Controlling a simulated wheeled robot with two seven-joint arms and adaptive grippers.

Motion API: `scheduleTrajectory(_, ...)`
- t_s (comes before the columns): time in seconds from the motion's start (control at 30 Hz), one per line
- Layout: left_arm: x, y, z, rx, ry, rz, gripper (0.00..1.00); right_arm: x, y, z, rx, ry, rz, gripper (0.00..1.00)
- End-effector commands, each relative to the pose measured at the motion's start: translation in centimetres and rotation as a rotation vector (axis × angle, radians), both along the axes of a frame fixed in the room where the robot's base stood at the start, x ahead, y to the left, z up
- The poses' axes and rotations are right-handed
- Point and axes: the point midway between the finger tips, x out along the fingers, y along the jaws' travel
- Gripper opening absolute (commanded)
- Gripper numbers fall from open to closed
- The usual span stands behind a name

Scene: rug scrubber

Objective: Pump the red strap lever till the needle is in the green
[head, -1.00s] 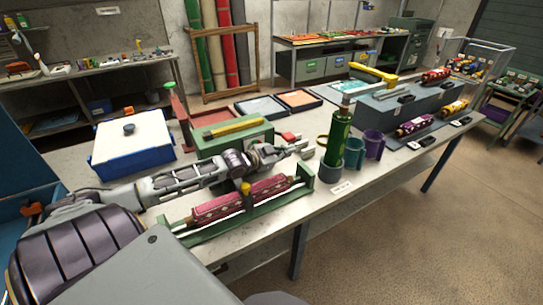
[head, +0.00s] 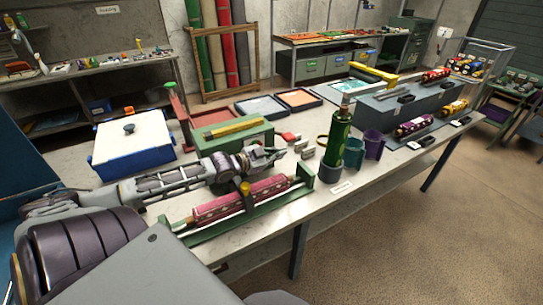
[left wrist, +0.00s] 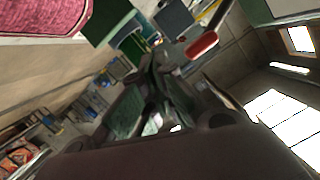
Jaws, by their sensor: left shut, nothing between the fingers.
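A small red grip (head: 289,137), seemingly the strap lever's handle, shows beside the green box (head: 235,137); in the left wrist view a red grip (left wrist: 201,45) on a thin rod lies beyond my fingers. My left gripper (head: 279,154) is shut and empty, in front of the green box and apart from the red grip. It also shows in the left wrist view (left wrist: 155,85). A red patterned roll (head: 240,200) lies in a green frame (head: 307,170) in front of the gripper. I cannot make out a gauge needle or green zone. My right gripper is not in view.
A green bottle-like cylinder (head: 337,140) stands in a grey cup to the right, beside teal (head: 354,153) and purple cups (head: 374,147). A white-and-blue box (head: 131,150) stands left.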

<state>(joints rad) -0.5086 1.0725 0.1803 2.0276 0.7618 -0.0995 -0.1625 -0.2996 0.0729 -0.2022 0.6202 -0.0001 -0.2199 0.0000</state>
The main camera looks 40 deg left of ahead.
Motion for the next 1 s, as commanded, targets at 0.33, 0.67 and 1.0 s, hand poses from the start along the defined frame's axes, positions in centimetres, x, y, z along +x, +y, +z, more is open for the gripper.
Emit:
scheduleTrajectory(0.33, -1.3, 0.4, 0.3, -0.001, 0.000, 0.000, 0.00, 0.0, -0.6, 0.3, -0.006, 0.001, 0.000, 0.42)
scheduleTrajectory(0.67, -2.5, 0.7, 0.5, -0.001, 0.002, 0.000, 0.00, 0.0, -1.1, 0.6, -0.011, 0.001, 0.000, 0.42)
scheduleTrajectory(1.0, -3.0, 0.8, 0.7, 0.000, 0.000, -0.001, 0.00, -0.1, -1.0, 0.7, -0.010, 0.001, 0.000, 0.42)
